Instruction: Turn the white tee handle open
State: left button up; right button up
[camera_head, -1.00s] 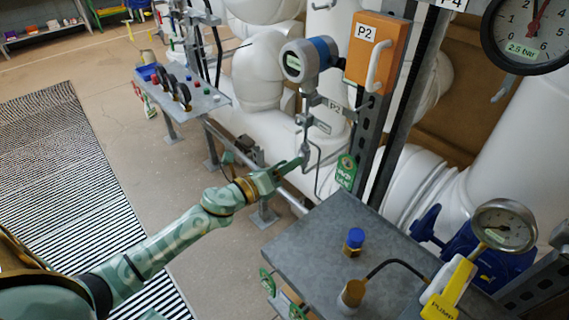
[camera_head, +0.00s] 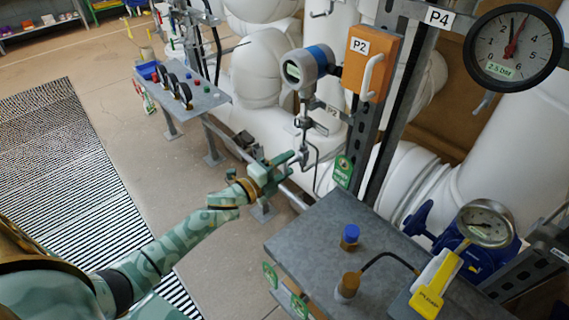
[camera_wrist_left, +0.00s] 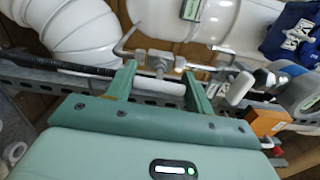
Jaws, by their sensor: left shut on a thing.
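The white tee handle (camera_wrist_left: 160,87) shows in the left wrist view as a pale bar lying crosswise between my fingers. It sits below a small metal valve fitting (camera_wrist_left: 158,62) on a thin pipe. My left gripper (camera_wrist_left: 160,76) is shut on the handle, with one green finger at each end. In the head view, my left gripper (camera_head: 291,160) reaches the thin pipework (camera_head: 303,124) under the blue and white transmitter (camera_head: 306,68). It hides most of the handle there. My right gripper is not in view.
An orange P2 box (camera_head: 364,66) with a white handle hangs on the upright rail at right. A grey bench (camera_head: 300,245) with a blue-capped fitting (camera_head: 350,235) stands in front. A smaller bench (camera_head: 205,101) with gauges is behind left.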

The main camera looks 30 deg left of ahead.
pick_arm(q)
jog(key=shift+a+n, duration=0.1)
jog(key=shift+n, duration=0.3)
jog(key=o, duration=1)
jog(key=shift+s, duration=0.1)
jog(key=p+v, duration=0.1)
jog(key=v, duration=1.5)
jog(key=shift+a, duration=0.1)
jog(key=shift+f, duration=0.15)
